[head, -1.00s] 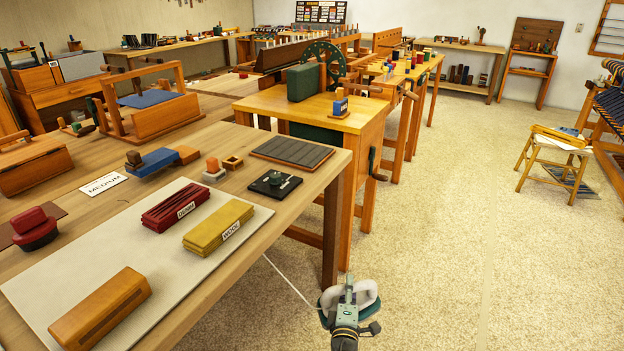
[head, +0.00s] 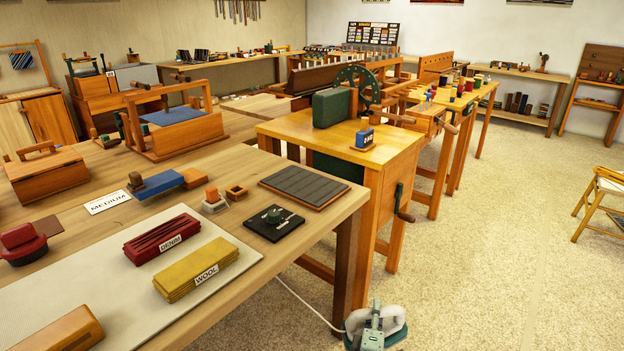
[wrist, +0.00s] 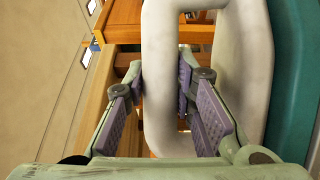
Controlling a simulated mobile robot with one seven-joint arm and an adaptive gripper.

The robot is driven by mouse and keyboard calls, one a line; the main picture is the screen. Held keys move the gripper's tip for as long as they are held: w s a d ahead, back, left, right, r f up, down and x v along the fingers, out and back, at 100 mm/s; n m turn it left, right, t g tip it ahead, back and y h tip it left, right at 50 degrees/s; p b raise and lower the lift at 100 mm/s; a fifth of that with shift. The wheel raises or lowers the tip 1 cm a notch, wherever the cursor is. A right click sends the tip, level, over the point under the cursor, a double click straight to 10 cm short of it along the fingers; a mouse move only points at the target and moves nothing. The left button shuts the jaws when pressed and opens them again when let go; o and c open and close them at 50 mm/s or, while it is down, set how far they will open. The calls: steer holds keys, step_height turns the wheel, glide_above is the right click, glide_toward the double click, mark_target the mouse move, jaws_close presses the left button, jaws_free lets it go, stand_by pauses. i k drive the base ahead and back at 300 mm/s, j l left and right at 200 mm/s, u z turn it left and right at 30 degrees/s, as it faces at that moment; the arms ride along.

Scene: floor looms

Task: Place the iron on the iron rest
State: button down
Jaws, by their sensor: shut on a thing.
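The iron has a pale handle and a teal body; its handle (head: 393,318) shows at the bottom of the head view. My gripper (head: 372,325) is shut on that handle, off the table's right edge over the floor. In the wrist view, the finger pads of my gripper (wrist: 163,95) sit on both sides of the iron's handle (wrist: 158,30), with the teal body on the right. A dark grey ribbed plate with a wooden edge, apparently the iron rest (head: 303,187), lies empty near the table's right edge, above and left of my gripper.
Yellow wool (head: 196,268) and red denim (head: 163,240) stacks lie on a pale mat. A white cord (head: 308,304) runs to the iron.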

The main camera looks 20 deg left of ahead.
mark_target(303, 182)
steer(key=i+l, duration=0.2)
steer(key=i+l+u, duration=0.1)
steer(key=i+l, duration=0.15)
steer(key=l, duration=0.2)
steer(key=i+l+u, duration=0.1)
steer(key=l, duration=0.25)
steer(key=i+l, duration=0.3)
steer(key=i+l+u, duration=0.1)
steer(key=l, duration=0.3)
steer(key=i+l, duration=0.3)
steer(key=i+l+u, duration=0.15)
steer(key=l, duration=0.3)
